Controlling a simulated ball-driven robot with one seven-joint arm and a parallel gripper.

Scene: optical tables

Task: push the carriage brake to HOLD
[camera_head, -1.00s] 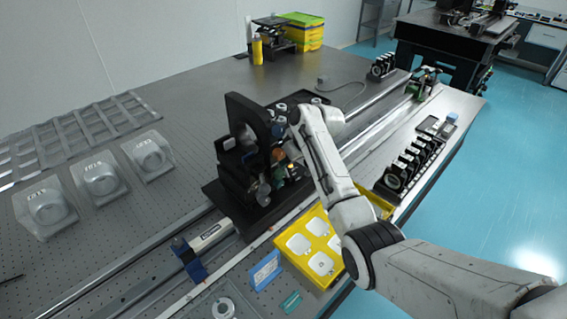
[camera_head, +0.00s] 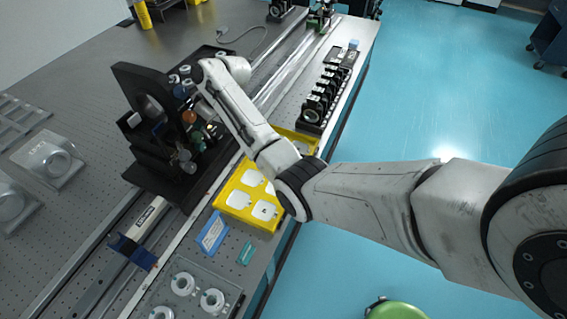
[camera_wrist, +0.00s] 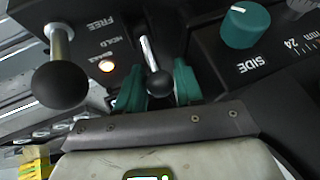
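The black carriage (camera_head: 150,180) with its upright ring plate stands on the rail in the head view. My gripper is hidden behind my arm there. In the wrist view my gripper (camera_wrist: 159,86) has teal fingers standing apart, on either side of a small black ball knob (camera_wrist: 158,83) on a metal stem. I cannot tell whether they touch it. Which lever is the brake is not clear.
A teal knob (camera_wrist: 245,25) marked SIDE sits close right of my fingers. A yellow tray (camera_head: 240,215) with white pieces lies in front of the carriage. Black mounts (camera_head: 318,100) line the table's right side. The floor to the right is largely open.

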